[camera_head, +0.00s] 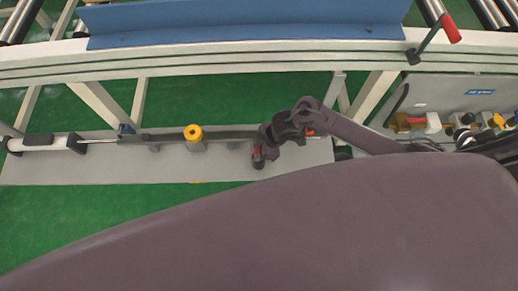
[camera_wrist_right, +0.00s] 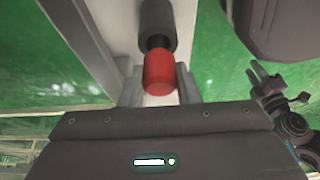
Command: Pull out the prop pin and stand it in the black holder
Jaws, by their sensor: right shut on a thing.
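The prop pin's red end (camera_wrist_right: 160,73) sits between the two grey fingers of my right gripper (camera_wrist_right: 160,88) in the right wrist view. The gripper is shut on it. Beyond the red end are a narrow black neck and a dark grey cylinder (camera_wrist_right: 157,24); I cannot tell whether that cylinder is the black holder or part of the pin. In the head view my right gripper (camera_head: 259,155) is low over the grey panel, with a bit of red at its tip.
A grey panel (camera_head: 90,172) carries a rod with a cylinder and a yellow round cap (camera_head: 193,133). A pale rail (camera_head: 250,62) with a blue plate (camera_head: 240,20) runs behind. A red-handled lever (camera_head: 450,29) stands on the rail. Colored fittings lie at right.

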